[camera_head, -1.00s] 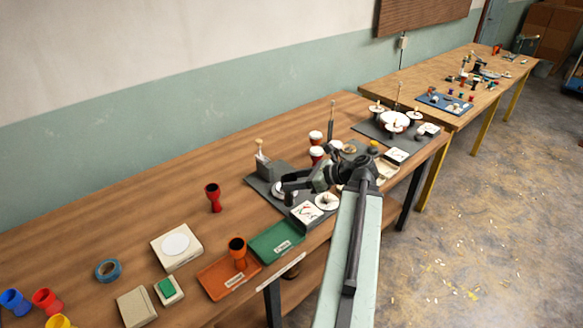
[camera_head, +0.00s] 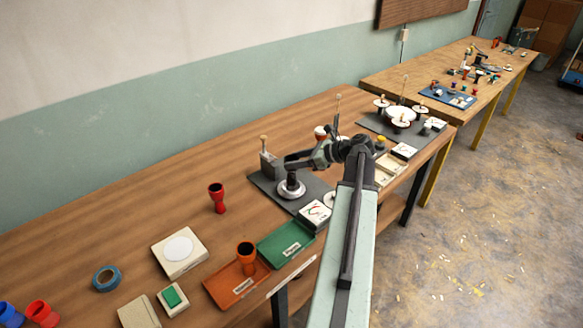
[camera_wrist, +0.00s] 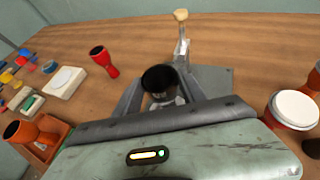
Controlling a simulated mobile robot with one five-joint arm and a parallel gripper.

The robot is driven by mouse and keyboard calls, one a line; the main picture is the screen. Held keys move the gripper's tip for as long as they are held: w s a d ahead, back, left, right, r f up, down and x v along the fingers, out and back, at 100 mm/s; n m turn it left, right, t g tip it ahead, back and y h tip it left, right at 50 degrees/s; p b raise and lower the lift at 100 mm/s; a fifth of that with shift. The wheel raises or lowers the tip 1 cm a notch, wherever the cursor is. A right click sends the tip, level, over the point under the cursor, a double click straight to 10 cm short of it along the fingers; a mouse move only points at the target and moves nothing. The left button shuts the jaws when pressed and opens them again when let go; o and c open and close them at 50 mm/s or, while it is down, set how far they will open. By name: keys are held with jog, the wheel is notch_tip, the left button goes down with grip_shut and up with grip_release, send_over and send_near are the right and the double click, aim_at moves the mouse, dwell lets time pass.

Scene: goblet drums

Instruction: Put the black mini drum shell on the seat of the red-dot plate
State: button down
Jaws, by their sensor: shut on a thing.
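My gripper (camera_head: 290,165) reaches left over the dark base plate with the grey post. In the wrist view its jaws (camera_wrist: 160,88) are shut around the black mini drum shell (camera_wrist: 159,78), whose dark open mouth faces the camera. In the head view the black shell (camera_head: 292,180) shows beneath the gripper, upright over a round silver seat (camera_head: 287,193). I cannot tell whether it touches the seat. Part of the pale seat also shows below the shell in the wrist view. No red dot is clearly visible, so I cannot tell which plate carries it.
A grey post with a wooden-topped handle (camera_head: 264,142) stands just behind the seat. A white card box (camera_head: 315,213) is in front. A red goblet shell (camera_head: 217,197) stands left, with orange (camera_head: 232,288) and green (camera_head: 286,244) trays nearer. Bare tabletop lies behind the post.

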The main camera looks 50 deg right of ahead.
jog(key=f, duration=0.1)
jog(key=f+b, duration=0.1)
jog(key=shift+s+f, duration=0.3)
jog(key=shift+w+a+r, duration=0.1)
jog(key=shift+a+r, duration=0.1)
jog(key=c, duration=0.7)
grip_release()
jog(key=shift+w, duration=0.15)
jog(key=shift+o, duration=0.2)
jog(key=p+v, duration=0.5)
jog(key=v, duration=0.7)
jog(key=shift+p, duration=0.35)
